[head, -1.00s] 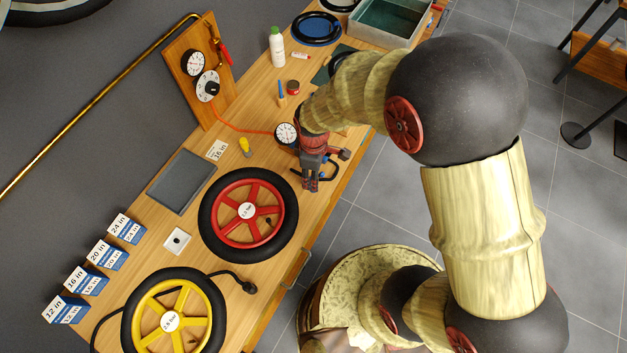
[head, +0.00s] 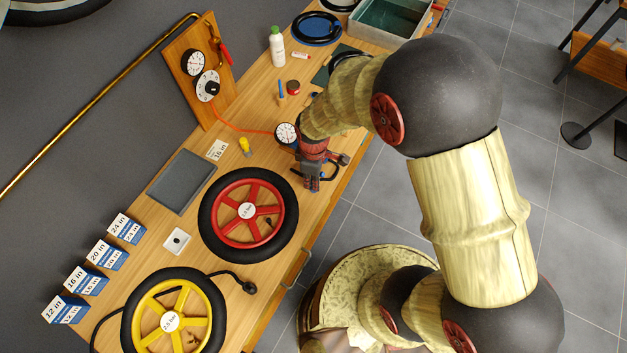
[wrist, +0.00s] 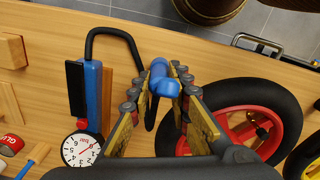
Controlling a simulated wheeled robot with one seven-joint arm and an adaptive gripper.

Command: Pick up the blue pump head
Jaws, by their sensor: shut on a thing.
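The blue pump head (wrist: 163,82) is between my gripper's (wrist: 158,78) fingertips in the wrist view, and the fingers are shut on it. A black hose curves from it to a blue pump body (wrist: 93,95), which lies beside a round white gauge (wrist: 80,149). In the head view my gripper (head: 312,184) points down near the bench's front edge, just above and right of the red-rimmed wheel. My arm and gripper hide most of the pump there; the gauge (head: 287,133) shows beside the wrist. I cannot tell whether the pump head is clear of the bench.
The red wheel (head: 210,222) lies close to my gripper, and it also shows at right in the wrist view (wrist: 276,94). A yellow wheel (head: 135,322) lies nearer the lower left. An orange hose (head: 232,122) crosses the bench.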

